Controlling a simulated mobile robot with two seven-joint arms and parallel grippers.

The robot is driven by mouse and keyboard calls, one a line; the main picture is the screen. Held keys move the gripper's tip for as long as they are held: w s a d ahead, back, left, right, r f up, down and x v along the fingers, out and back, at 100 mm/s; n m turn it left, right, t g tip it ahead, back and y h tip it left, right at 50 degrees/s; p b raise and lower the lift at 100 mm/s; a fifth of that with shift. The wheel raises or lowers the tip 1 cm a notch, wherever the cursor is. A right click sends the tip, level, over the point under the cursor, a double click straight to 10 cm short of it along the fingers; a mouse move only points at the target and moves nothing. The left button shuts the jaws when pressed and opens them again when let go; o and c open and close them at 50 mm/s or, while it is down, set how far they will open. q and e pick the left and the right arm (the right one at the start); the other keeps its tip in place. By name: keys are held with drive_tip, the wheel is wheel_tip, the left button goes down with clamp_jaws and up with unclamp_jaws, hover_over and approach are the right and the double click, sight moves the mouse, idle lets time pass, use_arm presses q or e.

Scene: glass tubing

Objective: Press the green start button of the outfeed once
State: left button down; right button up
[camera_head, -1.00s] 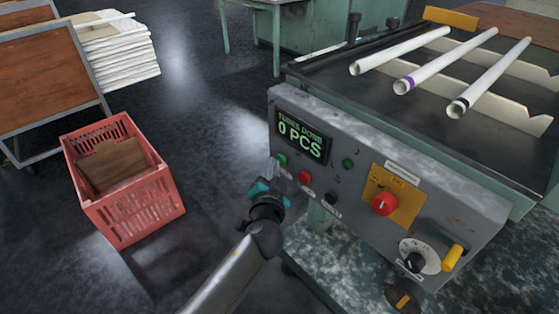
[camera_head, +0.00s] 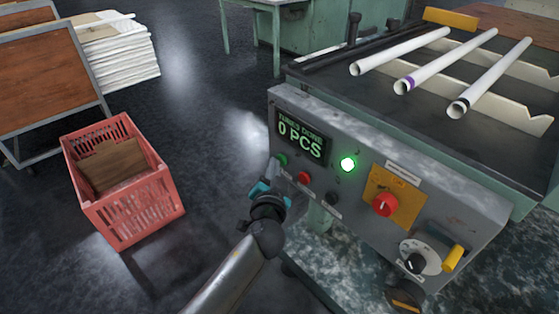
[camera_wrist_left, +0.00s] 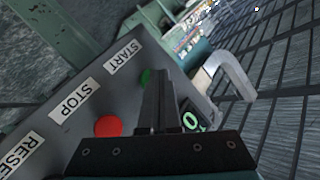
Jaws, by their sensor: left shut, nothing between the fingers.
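The green start button (camera_head: 282,160) sits at the left end of the grey control panel (camera_head: 450,208), under the display (camera_head: 301,134), which reads 0 PCS. In the left wrist view the green button (camera_wrist_left: 146,77) is beside the START label (camera_wrist_left: 122,57), partly hidden by my fingers. My left gripper (camera_head: 273,168) is shut and empty, its fingertips close to the button. In the left wrist view the shut fingers (camera_wrist_left: 160,75) point toward the panel; I cannot tell whether they touch it. My right gripper is not in view.
A red stop button (camera_head: 304,178) and a black button (camera_head: 332,199) sit right of the start button. A red knob (camera_head: 385,204) is on a yellow plate. Glass tubes (camera_head: 430,69) lie on the machine above. A red crate (camera_head: 160,200) stands on the floor at left.

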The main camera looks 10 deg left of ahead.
use_arm(q)
drive_tip(key=shift+s+a, duration=0.4)
drive_tip(key=shift+s, duration=0.2)
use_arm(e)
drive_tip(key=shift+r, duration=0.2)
use_arm(q)
drive_tip(key=s+a, duration=0.1)
drive_tip(key=s, duration=0.1)
drive_tip(key=s+a+p, duration=0.1)
drive_tip(key=s+a, duration=0.1)
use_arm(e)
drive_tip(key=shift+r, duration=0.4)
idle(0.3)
